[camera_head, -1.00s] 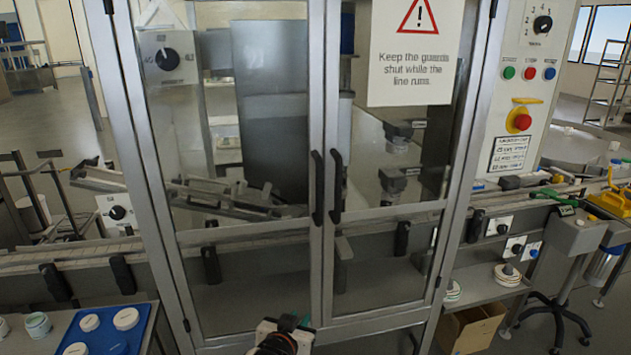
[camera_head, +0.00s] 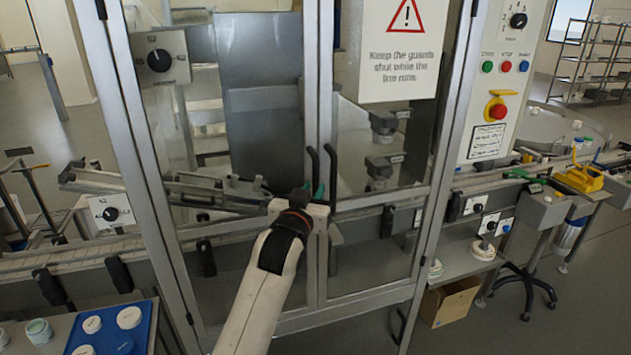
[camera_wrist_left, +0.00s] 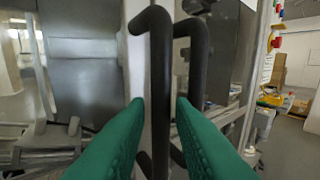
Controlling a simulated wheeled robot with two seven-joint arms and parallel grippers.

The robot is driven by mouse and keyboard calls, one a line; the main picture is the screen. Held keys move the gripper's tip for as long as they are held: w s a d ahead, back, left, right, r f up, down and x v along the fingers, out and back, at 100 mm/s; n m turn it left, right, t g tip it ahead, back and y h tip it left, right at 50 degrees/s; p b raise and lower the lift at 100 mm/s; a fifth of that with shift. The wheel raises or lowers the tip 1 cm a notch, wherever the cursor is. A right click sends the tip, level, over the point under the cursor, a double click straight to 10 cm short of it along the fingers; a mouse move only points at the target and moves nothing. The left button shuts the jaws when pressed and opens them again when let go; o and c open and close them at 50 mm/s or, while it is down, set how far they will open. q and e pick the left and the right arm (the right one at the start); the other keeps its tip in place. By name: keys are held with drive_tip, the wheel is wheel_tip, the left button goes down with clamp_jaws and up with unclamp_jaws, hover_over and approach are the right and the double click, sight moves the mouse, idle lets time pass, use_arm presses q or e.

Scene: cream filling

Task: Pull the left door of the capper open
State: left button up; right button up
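The capper's left door (camera_head: 218,258) is a glass panel in a grey metal frame, and it stands shut. Its black bar handle (camera_head: 312,168) is upright at the door's right edge. In the left wrist view the handle (camera_wrist_left: 157,70) runs between the green fingertips of my left gripper (camera_wrist_left: 160,103), with a gap visible on each side. The gripper is open around it. In the head view my left gripper (camera_head: 311,193) is at the handle's lower part, which it hides. My right gripper is not in view.
The right door's handle (camera_head: 331,170) stands close beside the left one; it also shows just behind the right finger in the wrist view (camera_wrist_left: 198,60). A warning sign (camera_head: 403,50) hangs on the right door. A blue tray (camera_head: 142,338) with white lids is at lower left.

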use_arm(q)
drive_tip(key=shift+x, duration=1.45)
clamp_jaws()
drive_tip(key=shift+s+p, duration=0.15)
drive_tip(key=shift+p, duration=0.2)
